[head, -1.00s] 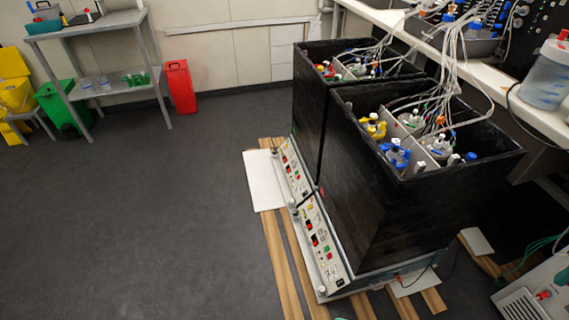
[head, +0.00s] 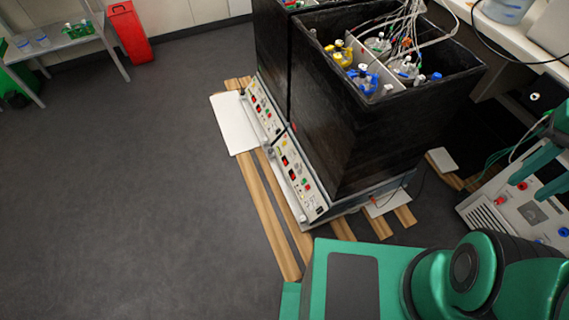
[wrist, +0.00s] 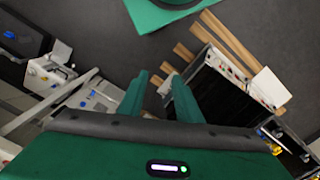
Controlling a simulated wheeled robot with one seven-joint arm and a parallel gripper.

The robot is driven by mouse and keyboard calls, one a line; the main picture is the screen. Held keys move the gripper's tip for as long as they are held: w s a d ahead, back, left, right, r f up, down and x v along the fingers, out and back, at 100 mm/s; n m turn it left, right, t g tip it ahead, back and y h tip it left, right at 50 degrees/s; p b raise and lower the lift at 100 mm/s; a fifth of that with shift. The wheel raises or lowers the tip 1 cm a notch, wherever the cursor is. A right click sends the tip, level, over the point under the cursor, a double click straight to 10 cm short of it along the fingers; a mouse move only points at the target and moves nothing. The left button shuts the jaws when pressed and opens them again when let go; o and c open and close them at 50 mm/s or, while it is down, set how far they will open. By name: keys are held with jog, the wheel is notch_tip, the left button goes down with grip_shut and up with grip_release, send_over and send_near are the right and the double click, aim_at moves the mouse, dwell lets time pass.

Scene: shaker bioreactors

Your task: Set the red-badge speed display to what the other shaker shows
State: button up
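Two shakers with tall black boxes stand side by side, each with a pale control panel low on its front. The nearer shaker's panel (head: 300,178) has small red displays, a yellow mark and coloured buttons. The farther shaker's panel (head: 263,107) looks similar. The digits are too small to read, and I cannot tell which panel carries the red badge. In the wrist view the shakers show at the right, with a panel edge (wrist: 225,65) tilted. My gripper (wrist: 158,86) is open and empty, its two green fingers apart, away from both panels.
Wooden slats (head: 262,210) and a white board (head: 233,124) lie on the floor by the shakers. Bottles and tubes fill the box tops. A white instrument (head: 520,205) stands at the right. A red bin (head: 130,32) is far left. The left floor is clear.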

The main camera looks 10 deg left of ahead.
jog(key=shift+c, duration=0.7)
grip_shut()
dwell(0.9)
